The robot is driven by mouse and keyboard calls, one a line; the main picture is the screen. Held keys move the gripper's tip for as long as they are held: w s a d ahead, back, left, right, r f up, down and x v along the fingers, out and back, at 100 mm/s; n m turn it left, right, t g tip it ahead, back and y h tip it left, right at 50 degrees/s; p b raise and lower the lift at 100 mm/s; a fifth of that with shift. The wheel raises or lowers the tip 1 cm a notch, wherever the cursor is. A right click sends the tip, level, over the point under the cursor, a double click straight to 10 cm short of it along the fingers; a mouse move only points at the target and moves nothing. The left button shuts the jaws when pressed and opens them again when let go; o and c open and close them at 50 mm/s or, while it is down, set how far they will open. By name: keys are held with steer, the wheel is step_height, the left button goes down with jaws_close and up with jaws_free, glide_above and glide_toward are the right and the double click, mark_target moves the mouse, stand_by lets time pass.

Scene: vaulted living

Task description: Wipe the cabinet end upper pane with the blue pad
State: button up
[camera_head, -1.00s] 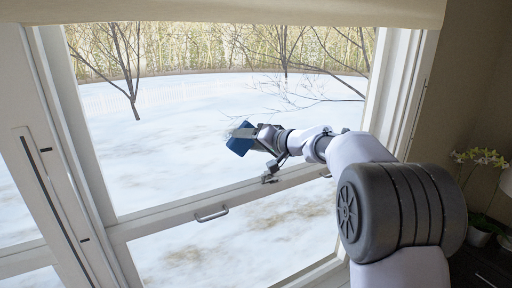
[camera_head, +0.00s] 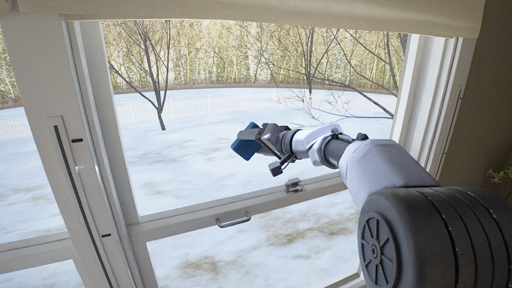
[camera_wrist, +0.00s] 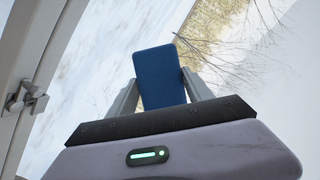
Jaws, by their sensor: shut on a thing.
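The blue pad (camera_head: 245,142) is a small dark-blue block. My gripper (camera_head: 258,134) is shut on it, and the pad shows in front of the upper window pane (camera_head: 190,165), near its lower middle. In the wrist view the pad (camera_wrist: 158,78) stands between the two grey fingers of my gripper (camera_wrist: 160,92). The upper pane is large and clear, with snow and trees seen through it. I cannot tell whether the pad touches the glass.
A rail with a handle (camera_head: 233,220) and a latch (camera_head: 293,185) runs below the upper pane, above a lower pane (camera_head: 260,242). A frame post (camera_head: 75,165) stands at the left. A rolled blind (camera_head: 250,20) hangs over the top. My arm fills the right.

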steer(key=shift+w+d, duration=2.3)
steer(key=shift+d, duration=3.35)
steer(key=s+a+b, duration=0.1)
steer(key=a+b, duration=0.1)
steer(key=a, duration=0.1)
steer(key=s+a+b, duration=0.2)
steer(key=a+b, duration=0.1)
steer(key=a, duration=0.1)
steer(key=s+a+b, duration=0.1)
steer(key=a+b, duration=0.1)
steer(key=a, duration=0.2)
steer(key=shift+s+a+r, duration=0.2)
steer(key=shift+s+a, duration=0.05)
steer(key=shift+s, duration=0.1)
steer(key=shift+d+r, duration=0.1)
steer(key=s+b, duration=0.1)
steer(key=s+d+b, duration=0.1)
steer(key=b, duration=0.1)
steer(key=s+d+b, duration=0.1)
steer(key=s+b, duration=0.1)
steer(key=shift+s+f, duration=0.1)
steer(key=shift+f, duration=0.15)
steer(key=shift+s+d+r, duration=0.2)
steer(key=shift+s+r, duration=0.05)
steer(key=shift+s, duration=0.4)
